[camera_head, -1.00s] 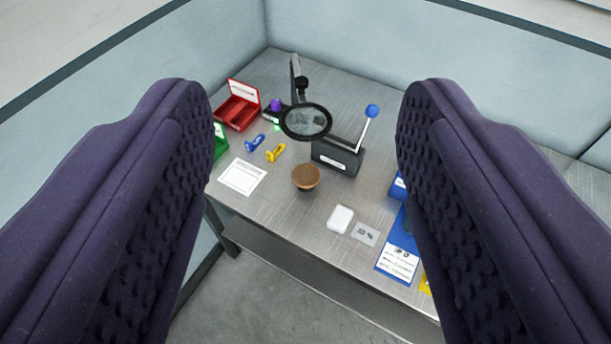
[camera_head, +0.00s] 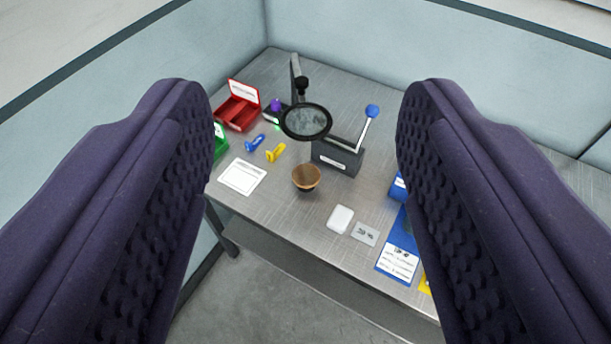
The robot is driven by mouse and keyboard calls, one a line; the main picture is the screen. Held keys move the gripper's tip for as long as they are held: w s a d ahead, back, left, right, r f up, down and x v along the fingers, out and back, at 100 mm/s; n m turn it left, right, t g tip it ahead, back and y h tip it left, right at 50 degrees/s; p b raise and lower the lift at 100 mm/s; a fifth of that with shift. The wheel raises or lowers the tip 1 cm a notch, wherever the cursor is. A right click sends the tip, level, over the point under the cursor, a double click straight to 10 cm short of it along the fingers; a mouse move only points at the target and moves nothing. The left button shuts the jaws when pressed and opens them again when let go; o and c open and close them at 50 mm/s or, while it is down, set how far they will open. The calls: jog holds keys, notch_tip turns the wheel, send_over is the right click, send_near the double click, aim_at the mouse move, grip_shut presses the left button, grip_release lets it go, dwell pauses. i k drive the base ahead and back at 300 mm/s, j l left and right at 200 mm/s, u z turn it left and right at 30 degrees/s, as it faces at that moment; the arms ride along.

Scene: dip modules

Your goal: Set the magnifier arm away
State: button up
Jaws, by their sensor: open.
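The magnifier arm has a round black-rimmed lens (camera_head: 305,122) that hangs over the back middle of the grey table. Its dark upright post (camera_head: 295,75) stands behind the lens, with a black knob (camera_head: 301,84) near the top. My gripper (camera_head: 306,205) is open and empty, its two purple padded fingers framing the view at left and right. The table and the magnifier show in the gap between the fingers, well beyond them. Nothing touches the fingers.
A dark box with a blue-knobbed lever (camera_head: 371,112) stands right of the lens. A brown bowl (camera_head: 306,180) is in front. A red open box (camera_head: 238,112), blue and yellow clips (camera_head: 275,152), a white card (camera_head: 242,177) and a white block (camera_head: 340,219) lie around. Blue walls close the back.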

aim_at(300, 82)
jog(key=i+j+u, duration=0.15)
jog(key=i+j, duration=0.65)
jog(key=i+l, duration=0.05)
jog(key=i, duration=0.05)
